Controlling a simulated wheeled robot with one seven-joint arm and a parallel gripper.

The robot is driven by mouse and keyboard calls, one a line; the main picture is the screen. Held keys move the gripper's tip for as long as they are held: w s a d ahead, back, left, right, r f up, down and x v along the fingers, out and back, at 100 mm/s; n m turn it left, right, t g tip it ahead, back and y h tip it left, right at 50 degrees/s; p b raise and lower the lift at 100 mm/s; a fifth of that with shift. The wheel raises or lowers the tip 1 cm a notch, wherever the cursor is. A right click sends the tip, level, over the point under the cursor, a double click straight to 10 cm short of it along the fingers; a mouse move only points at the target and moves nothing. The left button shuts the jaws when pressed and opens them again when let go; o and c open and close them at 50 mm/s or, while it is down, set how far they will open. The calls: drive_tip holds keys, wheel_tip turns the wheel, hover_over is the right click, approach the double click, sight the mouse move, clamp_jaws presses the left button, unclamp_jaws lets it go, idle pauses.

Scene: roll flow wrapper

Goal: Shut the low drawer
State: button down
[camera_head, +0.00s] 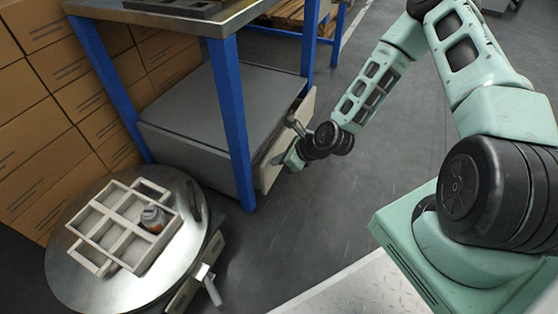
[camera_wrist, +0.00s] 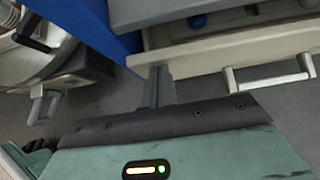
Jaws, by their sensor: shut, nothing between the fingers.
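The low drawer has a pale front panel (camera_head: 290,137) and sits in the grey cabinet under the blue-legged workbench. My gripper (camera_head: 280,159) is at the drawer front, low down. In the wrist view my gripper's fingers (camera_wrist: 158,86) are shut and empty, at the panel's left part, away from the handle; I cannot tell whether they touch it.
A blue table leg (camera_head: 230,120) stands left of the drawer front. A round metal table (camera_head: 75,280) with a divided tray (camera_head: 105,262) holding a jar (camera_head: 153,217) is at lower left. Stacked cartons (camera_head: 60,110) line the left. The floor (camera_head: 330,215) before the drawer is clear.

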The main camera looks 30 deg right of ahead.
drive_tip(key=shift+w+a+p, duration=0.45)
drive_tip(key=shift+w+a, duration=0.3)
drive_tip(key=shift+w, duration=0.25)
drive_tip(key=shift+w+a+p, duration=0.45)
drive_tip(key=shift+w+a, duration=0.25)
drive_tip(key=shift+w, duration=0.25)
drive_tip(key=shift+r, duration=0.1)
drive_tip(key=shift+s, duration=0.1)
